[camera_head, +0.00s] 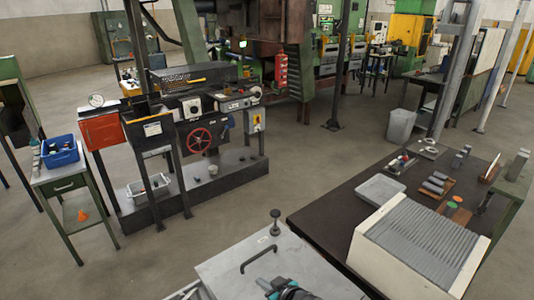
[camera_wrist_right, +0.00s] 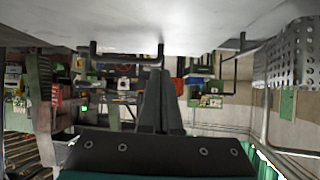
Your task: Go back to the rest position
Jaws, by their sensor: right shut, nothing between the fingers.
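My right gripper (camera_head: 268,285) shows at the bottom edge in the head view, over a light grey flat top with a dark bar handle (camera_head: 259,254). In the right wrist view its two dark fingers (camera_wrist_right: 161,76) are together and hold nothing. A grey surface (camera_wrist_right: 200,18) fills the upper part of that view, with a dark bar handle (camera_wrist_right: 125,57) below it. My left gripper is not in view.
A dark table (camera_head: 325,215) stands at the right, with a white ribbed box (camera_head: 370,250), a grey tray (camera_head: 380,190) and small parts. A machine with a red handwheel (camera_head: 200,141) and a green side table (camera_head: 70,181) with a blue bin (camera_head: 60,153) stand left. Open floor lies between.

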